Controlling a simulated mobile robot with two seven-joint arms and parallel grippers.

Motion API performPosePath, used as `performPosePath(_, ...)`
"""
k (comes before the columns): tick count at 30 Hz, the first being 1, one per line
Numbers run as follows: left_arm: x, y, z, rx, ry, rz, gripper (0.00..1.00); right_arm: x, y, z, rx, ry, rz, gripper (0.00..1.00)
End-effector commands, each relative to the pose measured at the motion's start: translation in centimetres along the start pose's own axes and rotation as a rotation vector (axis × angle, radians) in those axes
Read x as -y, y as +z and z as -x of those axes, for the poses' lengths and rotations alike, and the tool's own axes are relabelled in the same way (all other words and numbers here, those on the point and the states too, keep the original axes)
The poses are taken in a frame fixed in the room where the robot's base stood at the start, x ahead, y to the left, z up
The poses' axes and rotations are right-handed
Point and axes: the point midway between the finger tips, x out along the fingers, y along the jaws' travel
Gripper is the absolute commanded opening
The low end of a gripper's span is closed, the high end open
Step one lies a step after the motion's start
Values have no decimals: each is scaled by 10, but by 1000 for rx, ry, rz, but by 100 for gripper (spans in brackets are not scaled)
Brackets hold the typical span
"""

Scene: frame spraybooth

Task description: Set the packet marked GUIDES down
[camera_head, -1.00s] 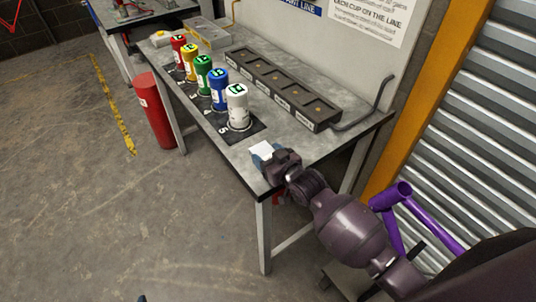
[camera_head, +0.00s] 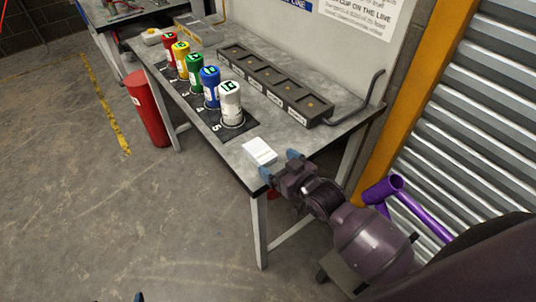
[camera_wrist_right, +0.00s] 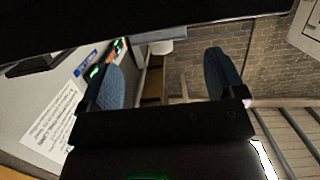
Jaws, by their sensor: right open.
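A small white packet (camera_head: 259,152) lies on the near end of the grey metal table (camera_head: 262,178), close to its front edge; I cannot read its marking. My right gripper (camera_head: 279,164) is open just beside the packet, on its near right side, with clear space between its blue fingertips. In the right wrist view, the two blue fingers (camera_wrist_right: 165,77) stand wide apart with nothing held between them, and I cannot make out the packet there. A small dark tip at the bottom edge of the head view may be my left gripper (camera_head: 139,297); its jaws do not show.
Several coloured cans stand in a row on a dark mat, the white can (camera_head: 230,103) nearest the packet. A dark compartment tray (camera_head: 270,83) lies along the wall side, with a bent grey pipe (camera_head: 360,112) near it. A red cylinder (camera_head: 148,110) stands by the table.

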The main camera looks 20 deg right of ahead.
Motion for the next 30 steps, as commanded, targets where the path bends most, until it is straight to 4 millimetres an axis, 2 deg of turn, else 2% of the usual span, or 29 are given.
performPosePath(1, 0, -1, 0, -1, 0, 0, 96, 0, 0, 10, 0, 0, 0, 89)
performPosePath(6, 0, -2, 1, -2, 0, 0, 96, 0, 0, 32, 0, 0, 0, 89)
performPosePath(17, 0, -2, 1, -2, 0, 0, 96, 0, 3, 45, 5, 6, -3, 89)
performPosePath(20, 0, -3, 1, -2, 0, 0, 96, -4, 20, 58, 39, 39, -13, 89)
performPosePath(23, 0, -3, 1, -3, 0, 0, 96, -10, 50, 82, 104, 102, -27, 89)
performPosePath(27, 0, -4, 0, -5, 0, 1, 96, -19, 96, 127, 218, 203, -38, 89)
performPosePath(30, 0, -4, 0, -4, 0, 1, 96, -23, 122, 157, 291, 261, -41, 89)
